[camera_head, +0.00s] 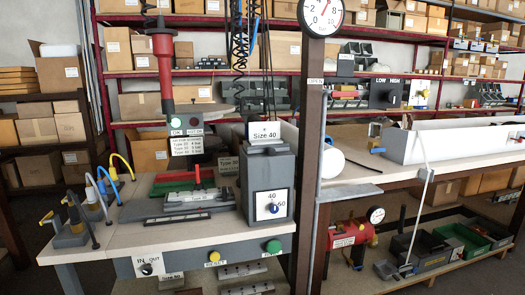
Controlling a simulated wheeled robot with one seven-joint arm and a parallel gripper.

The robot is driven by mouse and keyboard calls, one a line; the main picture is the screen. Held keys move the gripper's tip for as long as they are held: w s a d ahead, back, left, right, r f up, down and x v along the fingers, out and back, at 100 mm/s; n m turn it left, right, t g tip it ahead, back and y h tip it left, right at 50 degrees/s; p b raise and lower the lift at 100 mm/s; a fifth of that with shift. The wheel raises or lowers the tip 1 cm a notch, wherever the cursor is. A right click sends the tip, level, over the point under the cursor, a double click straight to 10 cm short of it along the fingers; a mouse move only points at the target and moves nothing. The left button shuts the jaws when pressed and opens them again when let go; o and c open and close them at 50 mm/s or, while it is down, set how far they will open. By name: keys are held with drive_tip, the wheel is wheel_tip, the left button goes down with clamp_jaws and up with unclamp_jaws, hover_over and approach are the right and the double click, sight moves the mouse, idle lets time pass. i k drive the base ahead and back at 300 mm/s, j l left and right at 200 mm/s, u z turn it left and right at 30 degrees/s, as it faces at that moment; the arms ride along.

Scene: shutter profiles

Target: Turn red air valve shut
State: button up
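A red cylindrical body (350,234) with a pale label sits on the low shelf under the right bench. A round white gauge (376,215) stands beside its upper right. I cannot tell for sure whether this body is the red air valve, or how any handle on it is turned. An "OPEN" label (315,81) is on the brown post (307,140), below a large dial gauge (323,14) whose top is cut off. My gripper is not in view.
A white lever (425,190) slants before the right bench (350,175). Dark and green bins (470,240) fill the low shelf's right.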

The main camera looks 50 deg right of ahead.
sight(335, 94)
drive_tip(key=j+z, duration=0.25)
drive_tip(key=i+z, duration=0.1)
drive_tip(key=z, duration=0.15)
drive_tip(key=k+l+z, duration=0.15)
drive_tip(key=z, duration=0.3)
drive_tip(key=k+l+z, duration=0.1)
drive_tip(key=z, duration=0.4)
drive_tip(key=l, duration=0.1)
